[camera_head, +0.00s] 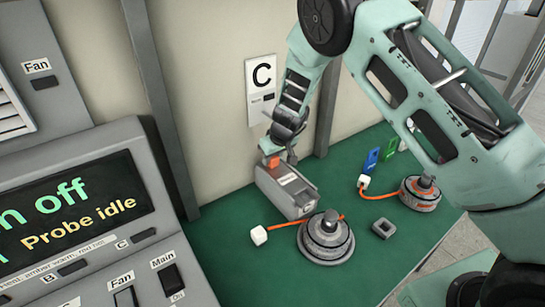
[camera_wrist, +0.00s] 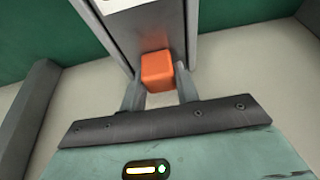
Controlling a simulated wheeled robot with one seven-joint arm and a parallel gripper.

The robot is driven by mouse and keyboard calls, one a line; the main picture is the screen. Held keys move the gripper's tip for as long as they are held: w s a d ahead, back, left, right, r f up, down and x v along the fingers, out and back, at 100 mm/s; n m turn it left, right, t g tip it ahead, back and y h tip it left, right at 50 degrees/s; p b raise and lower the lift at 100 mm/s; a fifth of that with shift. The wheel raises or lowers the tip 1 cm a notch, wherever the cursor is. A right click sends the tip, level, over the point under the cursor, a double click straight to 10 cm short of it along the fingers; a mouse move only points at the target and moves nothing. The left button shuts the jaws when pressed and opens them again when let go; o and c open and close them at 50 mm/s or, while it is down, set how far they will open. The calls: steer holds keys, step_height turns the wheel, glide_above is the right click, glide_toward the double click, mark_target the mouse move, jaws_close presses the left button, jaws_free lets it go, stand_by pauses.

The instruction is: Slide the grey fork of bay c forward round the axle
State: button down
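The grey fork (camera_head: 283,192) of bay C is a boxy grey slide on the green bench, below the C sign. Its orange grip (camera_head: 271,161) stands at its rear end. The round grey hub motor (camera_head: 326,250) lies in front of it with its axle (camera_head: 330,221) upright. The fork's front end is close to the axle; I cannot tell whether it touches. My gripper (camera_wrist: 159,76) has a finger on each side of the orange grip, which also shows in the wrist view (camera_wrist: 157,70), and appears shut on it. The fork's prongs are not clear.
A white plug (camera_head: 259,235) on an orange cable lies left of the motor. A small grey block (camera_head: 383,228) lies to its right. A second motor (camera_head: 420,196) and blue (camera_head: 371,160) and green tags are farther right. A grey control console (camera_head: 150,190) borders the left.

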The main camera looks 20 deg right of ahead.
mark_target(291, 181)
steer(key=shift+s+d+f+b, duration=0.2)
steer(key=shift+s+b, duration=0.15)
steer(key=shift+b, duration=0.35)
steer(key=s+d+b, duration=0.1)
steer(key=s+b, duration=0.1)
steer(key=s, duration=0.1)
steer(key=s+d+b, duration=0.1)
steer(key=s+b, duration=0.4)
steer(key=shift+s+d+r+b, duration=0.1)
steer(key=shift+s+d+b, duration=0.3)
steer(key=shift+s+d+r, duration=0.1)
steer(key=shift+s, duration=0.25)
steer(key=c, duration=1.3)
jaws_free()
steer(key=shift+s, duration=0.15)
steer(key=p+v, duration=0.3)
steer(key=v, duration=1.4)
steer(key=shift+r, duration=0.25)
